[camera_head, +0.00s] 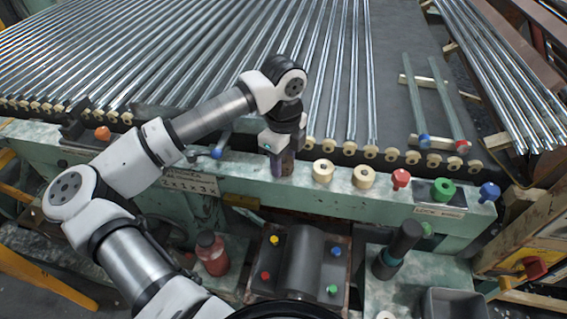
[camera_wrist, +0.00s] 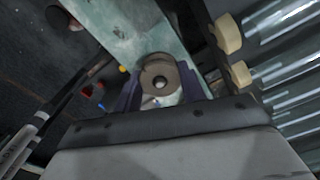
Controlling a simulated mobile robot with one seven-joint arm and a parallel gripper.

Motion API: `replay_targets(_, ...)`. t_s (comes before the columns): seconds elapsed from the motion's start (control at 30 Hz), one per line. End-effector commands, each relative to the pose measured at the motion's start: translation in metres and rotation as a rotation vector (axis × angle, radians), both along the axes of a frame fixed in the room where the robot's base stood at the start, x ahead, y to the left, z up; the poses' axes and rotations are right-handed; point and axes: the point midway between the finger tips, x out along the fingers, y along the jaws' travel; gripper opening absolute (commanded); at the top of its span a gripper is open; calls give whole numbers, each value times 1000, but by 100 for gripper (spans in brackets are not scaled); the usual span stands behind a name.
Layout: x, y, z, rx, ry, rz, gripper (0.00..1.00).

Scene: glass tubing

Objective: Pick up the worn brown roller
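The worn brown roller (camera_head: 288,162) is at the back of the pale green bench top, left of the cream rollers, partly hidden by my gripper. In the wrist view it is a grey-brown ring (camera_wrist: 160,78) with a dark centre hole. My gripper (camera_head: 280,165) points down over it, and a purple-grey finger shows in front of its left side. In the wrist view my two fingers (camera_wrist: 160,88) stand on either side of the roller, very close to it. I cannot tell whether they press on it, or whether it rests on the bench.
Two cream rollers (camera_head: 323,171) (camera_head: 364,177) stand to the right, then red (camera_head: 400,179), green (camera_head: 443,189) and blue (camera_head: 489,192) knobs. Glass tubes (camera_head: 340,70) lie on the conveyor behind. A dark red bottle (camera_head: 211,253) and a black cylinder (camera_head: 402,243) stand in front.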

Motion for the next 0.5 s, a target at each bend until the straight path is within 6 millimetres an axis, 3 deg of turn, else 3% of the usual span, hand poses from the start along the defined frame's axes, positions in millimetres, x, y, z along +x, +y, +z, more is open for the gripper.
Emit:
replay_targets(0.33,0,0,3,2,-1,0,18)
replay_targets(0.5,1,0,27,2,-5,-1,18)
